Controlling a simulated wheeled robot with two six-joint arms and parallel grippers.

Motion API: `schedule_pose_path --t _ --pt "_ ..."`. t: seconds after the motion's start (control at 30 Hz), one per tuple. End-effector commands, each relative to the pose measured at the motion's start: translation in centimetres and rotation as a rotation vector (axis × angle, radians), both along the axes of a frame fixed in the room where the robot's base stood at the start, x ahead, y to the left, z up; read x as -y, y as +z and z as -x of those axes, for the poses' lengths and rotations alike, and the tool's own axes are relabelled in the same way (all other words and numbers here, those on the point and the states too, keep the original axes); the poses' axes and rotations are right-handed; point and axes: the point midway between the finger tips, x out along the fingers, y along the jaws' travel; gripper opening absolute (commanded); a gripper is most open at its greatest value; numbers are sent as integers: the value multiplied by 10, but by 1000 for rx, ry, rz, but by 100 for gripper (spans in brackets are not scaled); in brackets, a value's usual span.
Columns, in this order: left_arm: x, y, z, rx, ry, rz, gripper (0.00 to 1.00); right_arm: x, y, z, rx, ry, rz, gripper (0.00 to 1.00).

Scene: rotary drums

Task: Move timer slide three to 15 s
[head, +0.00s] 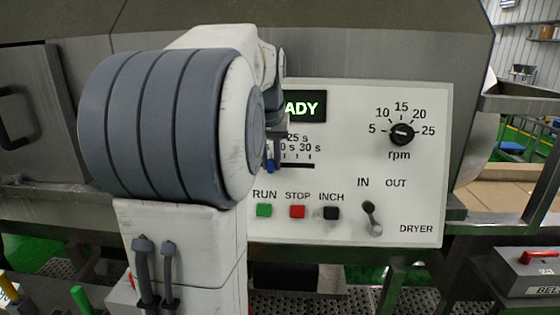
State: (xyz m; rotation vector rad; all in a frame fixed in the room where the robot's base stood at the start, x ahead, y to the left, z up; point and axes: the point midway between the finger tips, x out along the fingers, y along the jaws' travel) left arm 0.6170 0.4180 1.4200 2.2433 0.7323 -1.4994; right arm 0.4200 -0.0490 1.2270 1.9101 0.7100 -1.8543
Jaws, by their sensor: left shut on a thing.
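A white dryer control panel (345,235) faces me. A timer slide's dark horizontal track (300,165) shows at its upper left, with "25 s" and "30 s" readable above it. My left arm hides the rest of the scale, including any 15 s mark, and any other slides. My left gripper (272,140) is at the left of the visible track, shut on what looks like the slide's knob. A small blue piece (270,166) shows just below the fingers; I cannot tell whether it is part of the knob. My right gripper is not in view.
A display (304,106) reads "ADY", partly covered. The rpm dial (402,134) is at the upper right. Green (264,210), red (297,211) and black (331,213) buttons sit below the slide, with the IN/OUT toggle (371,218) to their right. A drum stands behind.

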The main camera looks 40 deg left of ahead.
Motion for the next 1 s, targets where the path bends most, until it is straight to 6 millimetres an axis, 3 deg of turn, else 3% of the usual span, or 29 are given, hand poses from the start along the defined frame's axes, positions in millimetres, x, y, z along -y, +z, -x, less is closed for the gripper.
schedule_pose_path --t 0.2,0.23,0.3,0.67,0.77,1.0 --pt "0 2 -1 5 0 -4 0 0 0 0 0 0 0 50" --pt "0 2 -1 5 0 -4 31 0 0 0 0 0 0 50" --pt "0 2 -1 4 0 -3 50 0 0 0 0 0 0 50" --pt "1 4 1 2 0 -2 50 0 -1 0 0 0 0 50" --pt "3 14 4 5 0 -4 50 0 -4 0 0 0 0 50" --pt "14 59 18 6 -1 -5 50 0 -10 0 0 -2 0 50"
